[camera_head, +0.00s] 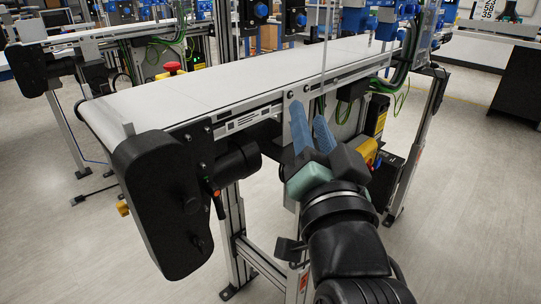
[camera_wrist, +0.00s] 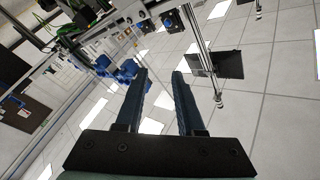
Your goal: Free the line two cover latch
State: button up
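The near conveyor (camera_head: 245,82) ends at the left in a black drive cover (camera_head: 160,205). A small black lever with an orange part (camera_head: 216,194) hangs at the cover's right side; it looks like a latch, but I cannot tell for sure. I see no label naming line two. My gripper (camera_head: 309,112) has blue fingers pointing up, in front of the conveyor's side rail and well right of the lever. In the wrist view my gripper (camera_wrist: 160,72) shows a clear gap between its fingers and nothing in it.
A red emergency button (camera_head: 173,67) stands behind the belt. A yellow and black box (camera_head: 377,115) and green cables (camera_head: 400,80) are beside the conveyor's right leg. A second conveyor (camera_head: 95,33) stands at the back left. The floor (camera_head: 455,190) at right is clear.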

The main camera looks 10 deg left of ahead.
notch_tip(320, 180, down, 5)
jog(key=w+m+g+y+p, duration=0.1)
jog(key=w+m+g+p, duration=0.1)
jog(key=m+g+p, duration=0.1)
jog(key=m+g+y+p, duration=0.6)
jog(key=m+y+p, duration=0.4)
jog(key=m+p, duration=0.65)
send_near(202, 244)
jog(key=shift+m, duration=0.55)
jog(key=b+x, duration=0.2)
jog(key=x, duration=0.6)
jog(key=shift+w+a, duration=0.1)
jog(key=shift+a, duration=0.05)
grip_shut()
